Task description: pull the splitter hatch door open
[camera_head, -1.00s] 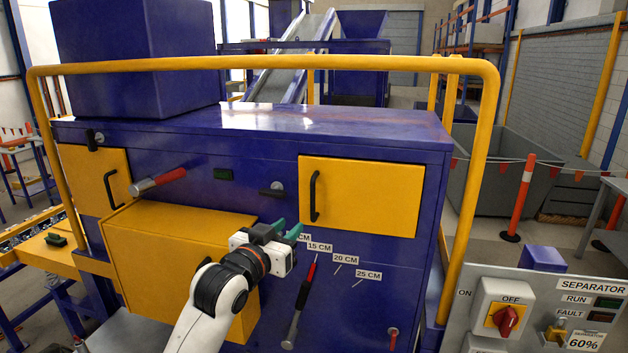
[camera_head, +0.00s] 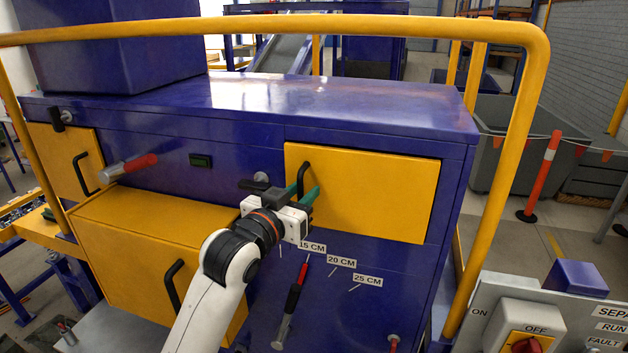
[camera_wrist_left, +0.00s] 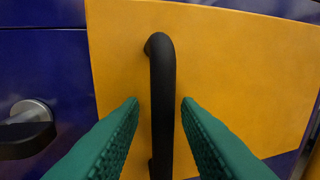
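The yellow hatch door (camera_head: 375,195) is on the upper right of the blue machine front and looks closed. Its black bar handle (camera_head: 304,174) stands upright near the door's left edge. My left gripper (camera_head: 310,194) is open in front of the handle's lower part. In the left wrist view the handle (camera_wrist_left: 162,95) runs between the two green fingertips (camera_wrist_left: 160,102), with a gap on both sides. The fingers do not grip it. A dark latch knob on a round silver base (camera_wrist_left: 30,120) is left of the door (camera_wrist_left: 235,70). My right gripper is not in view.
A yellow guard rail (camera_head: 300,25) crosses in front of the machine and drops at the right (camera_head: 500,190). A red-handled lever (camera_head: 293,300) stands below the gripper by the CM labels. A yellow box (camera_head: 150,250) projects at lower left. A control panel (camera_head: 540,310) is at lower right.

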